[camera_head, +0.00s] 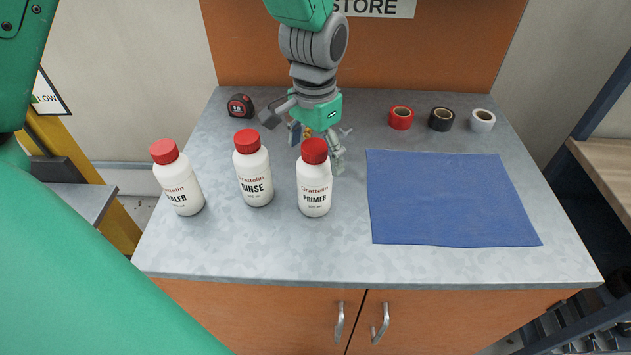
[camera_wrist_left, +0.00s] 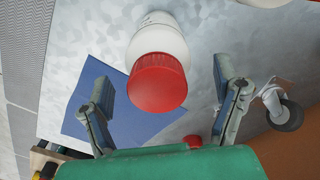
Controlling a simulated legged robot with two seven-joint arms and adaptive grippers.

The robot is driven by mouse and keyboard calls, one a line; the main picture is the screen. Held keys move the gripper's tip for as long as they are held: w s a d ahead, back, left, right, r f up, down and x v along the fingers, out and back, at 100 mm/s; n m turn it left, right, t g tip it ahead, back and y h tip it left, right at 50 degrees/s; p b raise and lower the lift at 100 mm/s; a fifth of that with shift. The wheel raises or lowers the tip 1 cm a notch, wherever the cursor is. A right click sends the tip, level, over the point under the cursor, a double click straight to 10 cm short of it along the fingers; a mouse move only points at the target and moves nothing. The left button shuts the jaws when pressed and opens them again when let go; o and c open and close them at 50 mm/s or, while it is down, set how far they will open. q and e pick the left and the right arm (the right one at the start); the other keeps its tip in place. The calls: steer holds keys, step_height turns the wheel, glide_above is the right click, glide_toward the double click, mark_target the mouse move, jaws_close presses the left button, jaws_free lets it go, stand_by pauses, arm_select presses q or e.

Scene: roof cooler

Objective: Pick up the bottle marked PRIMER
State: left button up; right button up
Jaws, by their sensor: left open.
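The PRIMER bottle (camera_head: 314,190) is white with a red cap and stands upright on the grey worktop, rightmost of three similar bottles. My left gripper (camera_head: 316,143) is open and empty just behind its cap in the head view, partly hidden by it. In the left wrist view a red-capped white bottle (camera_wrist_left: 158,70) lies between the lines of my left gripper's spread fingers (camera_wrist_left: 163,82); its label is not visible there. I cannot tell whether a finger touches it. My right gripper is not in view.
The RINSE bottle (camera_head: 253,175) stands close left of PRIMER, and a bottle reading "ALER" (camera_head: 180,185) farther left. A blue mat (camera_head: 445,200) lies to the right. A tape measure (camera_head: 240,107) and red (camera_head: 401,118), black (camera_head: 441,119) and white (camera_head: 482,121) tape rolls sit behind.

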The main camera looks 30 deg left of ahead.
arm_select(q)
step_height(320, 180, down, 4)
steer(key=shift+s, duration=0.1)
steer(key=c, duration=1.3)
steer(key=shift+o, duration=0.2)
steer(key=shift+r, duration=0.15)
